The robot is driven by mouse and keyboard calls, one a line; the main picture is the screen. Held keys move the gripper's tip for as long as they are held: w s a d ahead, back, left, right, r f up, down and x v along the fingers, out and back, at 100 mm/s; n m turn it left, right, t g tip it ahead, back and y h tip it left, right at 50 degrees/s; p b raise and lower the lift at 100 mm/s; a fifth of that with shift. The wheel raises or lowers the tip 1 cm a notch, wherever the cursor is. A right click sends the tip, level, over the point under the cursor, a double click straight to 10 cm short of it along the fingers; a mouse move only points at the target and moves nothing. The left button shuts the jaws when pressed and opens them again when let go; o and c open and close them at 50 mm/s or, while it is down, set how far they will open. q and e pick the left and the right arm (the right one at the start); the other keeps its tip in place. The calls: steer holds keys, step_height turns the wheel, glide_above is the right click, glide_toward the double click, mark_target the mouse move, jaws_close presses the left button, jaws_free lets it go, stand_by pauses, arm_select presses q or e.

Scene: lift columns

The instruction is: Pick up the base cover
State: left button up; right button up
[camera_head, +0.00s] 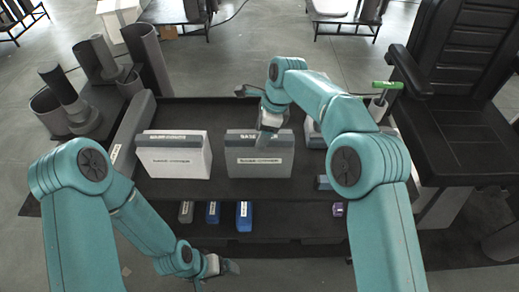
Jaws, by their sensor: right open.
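Two labelled boxes stand on the dark table: a white one with a grey top (173,163) on the left and a grey one (258,163) in the middle. Their labels are too small to read surely, so I cannot tell which is the base cover. A third box (312,138) shows partly behind my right arm. My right gripper (264,138) is open and points down at the top of the middle box; I cannot tell if it touches. My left gripper (229,267) is low in front of the table, away from the boxes; its jaws are unclear.
Small grey (186,212) and blue (244,216) bins sit on a lower front shelf. Grey cylinders (65,95) stand at the left. A black chair (455,85) and a green-handled tool (387,86) are at the right. The table behind the boxes looks clear.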

steer(key=shift+a+f, duration=0.2)
steer(key=shift+f, duration=0.25)
steer(key=shift+s+d, duration=0.1)
steer(key=shift+s, duration=0.05)
steer(key=shift+c, duration=0.6)
jaws_close()
steer(key=shift+r, duration=0.1)
